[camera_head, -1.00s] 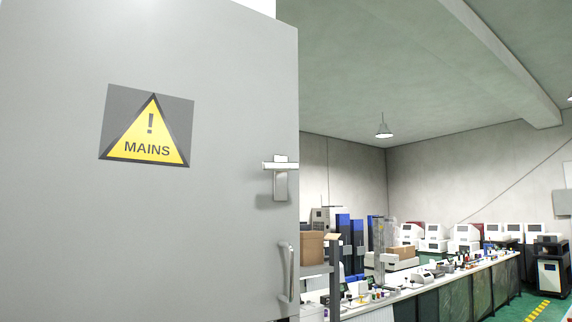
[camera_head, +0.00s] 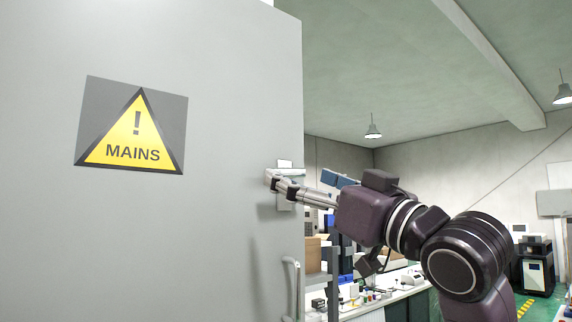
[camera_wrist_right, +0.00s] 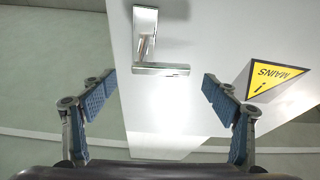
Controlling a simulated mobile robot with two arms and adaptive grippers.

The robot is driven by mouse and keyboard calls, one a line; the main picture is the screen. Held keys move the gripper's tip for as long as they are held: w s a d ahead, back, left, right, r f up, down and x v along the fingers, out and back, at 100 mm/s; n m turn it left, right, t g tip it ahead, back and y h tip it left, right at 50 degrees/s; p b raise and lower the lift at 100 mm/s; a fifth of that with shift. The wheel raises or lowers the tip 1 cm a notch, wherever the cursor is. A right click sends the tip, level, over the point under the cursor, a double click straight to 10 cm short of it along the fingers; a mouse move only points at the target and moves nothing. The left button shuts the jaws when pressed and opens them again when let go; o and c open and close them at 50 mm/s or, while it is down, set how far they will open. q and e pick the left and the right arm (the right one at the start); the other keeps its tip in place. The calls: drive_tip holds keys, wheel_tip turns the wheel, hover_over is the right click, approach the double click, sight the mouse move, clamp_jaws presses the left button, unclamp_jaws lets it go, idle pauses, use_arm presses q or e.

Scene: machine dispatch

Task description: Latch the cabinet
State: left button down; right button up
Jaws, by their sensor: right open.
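The grey cabinet door (camera_head: 215,235) fills the left of the head view, with a yellow MAINS warning sign (camera_head: 135,135) on it. A silver latch (camera_head: 285,163) sits near its right edge, partly hidden by my right gripper (camera_head: 272,182). In the right wrist view the latch (camera_wrist_right: 160,69) shows whole, with an upright plate and a handle bar lying across. My right gripper there is open (camera_wrist_right: 160,92), its blue-padded fingers apart on either side of the handle bar with nothing between them that I can see gripped. My left gripper is not in view.
A fixed silver pull handle (camera_head: 291,288) is lower on the door. Beyond the door's edge, a bench (camera_head: 365,308) with lab items and a dark machine (camera_head: 535,265) stand farther back.

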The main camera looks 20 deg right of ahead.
sight(288, 171)
drive_tip(key=p+x, duration=0.1)
drive_tip(key=x, duration=0.3)
drive_tip(key=shift+w+a+r+p, duration=0.1)
drive_tip(key=shift+w+a+p, duration=0.1)
drive_tip(key=shift+p, duration=0.15)
drive_tip(key=shift+w, duration=0.25)
drive_tip(key=shift+c, duration=0.2)
drive_tip(key=c, duration=1.7)
drive_tip(key=shift+o, duration=0.2)
drive_tip(key=shift+s, duration=0.2)
